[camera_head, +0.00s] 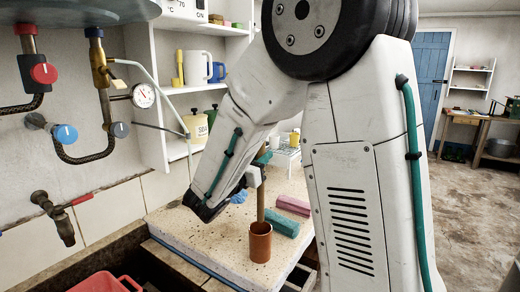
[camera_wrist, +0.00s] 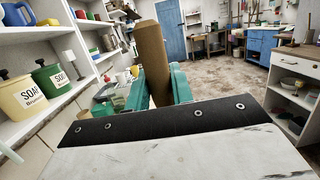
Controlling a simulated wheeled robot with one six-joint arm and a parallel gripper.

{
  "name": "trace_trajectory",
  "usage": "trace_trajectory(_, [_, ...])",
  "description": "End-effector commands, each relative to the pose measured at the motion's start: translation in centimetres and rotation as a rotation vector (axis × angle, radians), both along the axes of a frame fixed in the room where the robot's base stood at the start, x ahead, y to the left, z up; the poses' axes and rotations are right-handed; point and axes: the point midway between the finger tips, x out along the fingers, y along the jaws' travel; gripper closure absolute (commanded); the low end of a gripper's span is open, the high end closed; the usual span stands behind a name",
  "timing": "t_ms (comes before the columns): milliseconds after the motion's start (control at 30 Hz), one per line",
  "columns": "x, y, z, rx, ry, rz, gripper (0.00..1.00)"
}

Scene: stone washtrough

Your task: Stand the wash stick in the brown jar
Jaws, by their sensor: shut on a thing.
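The wash stick is a brown wooden rod (camera_head: 261,203), upright below my gripper (camera_head: 257,168) in the head view. My gripper is shut on it; in the wrist view the teal jaws (camera_wrist: 157,88) close on both sides of the stick (camera_wrist: 150,48), whose upper part stands above them. The brown jar (camera_head: 260,245) stands upright on the speckled stone ledge, directly under the stick. The stick's lower end meets the jar's mouth in the head view; how far it reaches inside is hidden. The jar does not show in the wrist view.
A teal block (camera_head: 282,222) and a pink block (camera_head: 293,205) lie right of the jar. A blue item (camera_head: 239,196) lies behind it. A red basin (camera_head: 98,284) is at the lower left. Taps and pipes (camera_head: 100,75) project from the left wall. Shelves (camera_head: 185,95) stand behind.

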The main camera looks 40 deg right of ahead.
Motion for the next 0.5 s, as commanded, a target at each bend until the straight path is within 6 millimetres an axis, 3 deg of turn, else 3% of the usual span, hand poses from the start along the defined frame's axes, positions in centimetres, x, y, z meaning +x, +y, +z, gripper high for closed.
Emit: trace_trajectory(500, [0.1, 0.1, -4.2, -0.001, 0.002, 0.002, 1.0])
